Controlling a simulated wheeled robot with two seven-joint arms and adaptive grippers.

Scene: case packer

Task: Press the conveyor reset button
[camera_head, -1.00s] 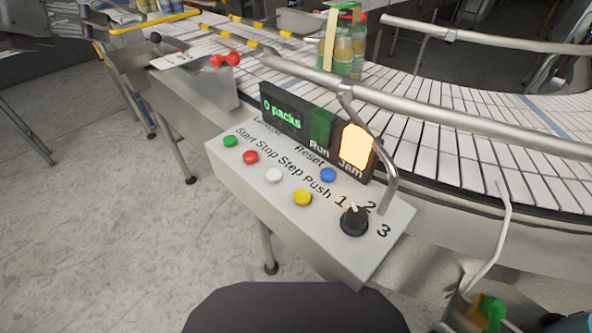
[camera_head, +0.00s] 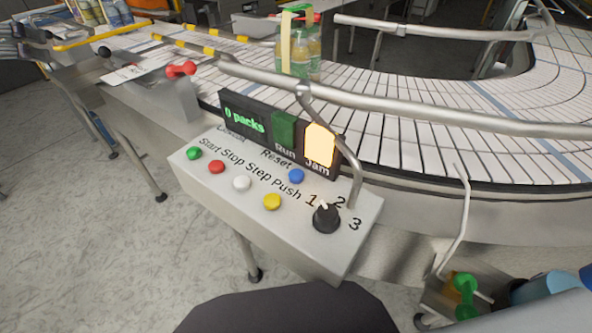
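The control panel (camera_head: 300,235) is a grey box mounted at the front of the conveyor (camera_head: 400,130). The blue button (camera_head: 296,176) sits beside the "Reset" label, below the display. In the lower row are a green (camera_head: 194,153), a red (camera_head: 216,167), a white (camera_head: 241,183) and a yellow button (camera_head: 272,202), labelled Start, Stop, Step and Push. A black selector knob (camera_head: 326,218) is marked 1, 2, 3. The display (camera_head: 245,121) reads "0 packs", and its "Jam" lamp (camera_head: 319,145) glows orange while "Run" is dark green. Neither gripper shows in this view.
A metal guard rail (camera_head: 400,97) runs along the conveyor behind the panel. A red handle (camera_head: 181,69) is at left. A bin with a green item (camera_head: 465,295) is at lower right. Floor at left is open.

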